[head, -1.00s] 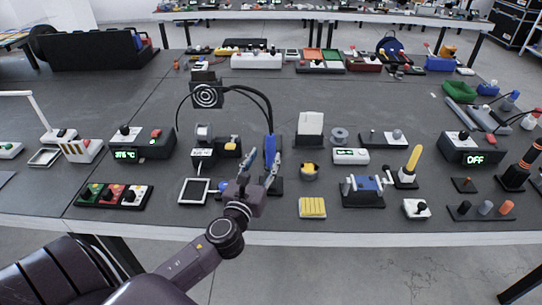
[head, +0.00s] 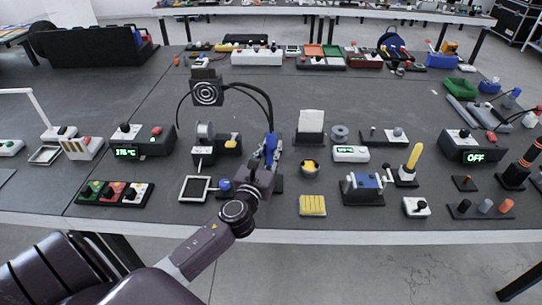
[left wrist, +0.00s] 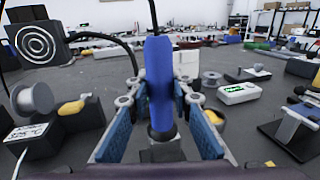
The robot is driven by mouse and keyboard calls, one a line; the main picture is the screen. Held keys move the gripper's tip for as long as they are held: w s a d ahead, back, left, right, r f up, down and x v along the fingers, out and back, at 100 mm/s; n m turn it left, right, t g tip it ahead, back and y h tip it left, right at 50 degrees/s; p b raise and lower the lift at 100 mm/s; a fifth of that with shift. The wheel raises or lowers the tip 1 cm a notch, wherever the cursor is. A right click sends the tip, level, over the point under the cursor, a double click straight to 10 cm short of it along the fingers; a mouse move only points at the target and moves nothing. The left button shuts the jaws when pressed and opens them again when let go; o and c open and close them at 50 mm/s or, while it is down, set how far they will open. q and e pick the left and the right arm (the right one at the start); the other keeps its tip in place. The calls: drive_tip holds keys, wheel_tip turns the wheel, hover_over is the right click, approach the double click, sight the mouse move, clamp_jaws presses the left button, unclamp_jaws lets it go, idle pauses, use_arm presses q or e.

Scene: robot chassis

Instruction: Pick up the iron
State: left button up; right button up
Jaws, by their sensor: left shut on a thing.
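The iron has a blue handle (head: 271,146) and stands upright near the front middle of the table. It also shows large in the middle of the left wrist view (left wrist: 159,78). My left gripper (head: 267,162) is closed around the blue handle, with one blue-padded finger on each side of it (left wrist: 160,100). The handle's lower end meets a dark base part; whether it is lifted clear of it I cannot tell. My right gripper is in neither view.
A black fume extractor (head: 208,92) with cables stands behind and left. A spool (head: 204,131), a yellow sponge (head: 312,205), a brass-coloured cleaner pot (head: 309,168) and a white-fronted box (head: 311,124) sit close by.

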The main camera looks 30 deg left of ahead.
use_arm(q)
clamp_jaws()
drive_tip(key=shift+r, duration=0.1)
drive_tip(key=shift+r, duration=0.25)
wheel_tip(320, 180, up, 19)
drive_tip(key=p, duration=0.4)
drive_tip(key=shift+r, duration=0.2)
